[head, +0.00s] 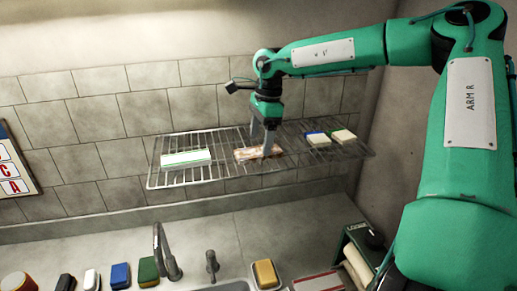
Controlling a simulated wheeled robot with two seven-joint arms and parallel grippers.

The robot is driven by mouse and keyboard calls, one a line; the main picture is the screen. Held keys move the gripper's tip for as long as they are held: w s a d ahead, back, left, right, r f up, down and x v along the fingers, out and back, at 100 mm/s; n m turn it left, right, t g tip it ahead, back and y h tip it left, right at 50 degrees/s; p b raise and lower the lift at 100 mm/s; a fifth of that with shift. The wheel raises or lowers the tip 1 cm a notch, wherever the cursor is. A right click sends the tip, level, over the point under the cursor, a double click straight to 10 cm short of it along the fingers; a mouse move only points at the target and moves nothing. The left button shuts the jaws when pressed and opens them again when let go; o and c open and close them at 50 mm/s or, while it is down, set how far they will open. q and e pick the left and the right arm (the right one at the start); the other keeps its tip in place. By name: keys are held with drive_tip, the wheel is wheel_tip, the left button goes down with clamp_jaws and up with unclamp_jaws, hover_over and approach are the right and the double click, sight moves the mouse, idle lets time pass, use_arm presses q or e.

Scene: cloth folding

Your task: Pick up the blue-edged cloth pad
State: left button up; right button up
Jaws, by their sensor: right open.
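The blue-edged cloth pad (317,140) is a small cream pad with a blue edge. It lies on the right part of the wire rack (222,170) against the tiled wall. My right gripper (267,150) points down over the middle of the rack, to the left of the blue-edged pad and apart from it. Its jaws are open, with the fingers at a brownish-white item (246,154) on the rack; I cannot tell if they touch it. My left gripper is not in view.
A similar green-edged pad (343,136) lies just right of the blue-edged one. A white pack with green stripes (186,158) lies on the rack's left. Below are a tap (161,250), several sponges, and a dark green box (362,246) at right.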

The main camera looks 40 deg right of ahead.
sight(259, 151)
wheel_tip(259, 151, down, 2)
drive_tip(key=shift+w+f+p, duration=0.1)
drive_tip(key=shift+w+p, duration=0.05)
drive_tip(key=shift+p, duration=0.25)
drive_tip(key=shift+f, duration=0.4)
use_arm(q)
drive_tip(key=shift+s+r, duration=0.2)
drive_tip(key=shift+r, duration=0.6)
use_arm(e)
drive_tip(key=shift+a, duration=0.1)
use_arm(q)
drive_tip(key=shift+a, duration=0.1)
use_arm(e)
drive_tip(key=c, duration=1.1)
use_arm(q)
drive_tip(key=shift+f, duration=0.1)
use_arm(e)
drive_tip(key=shift+r, duration=0.1)
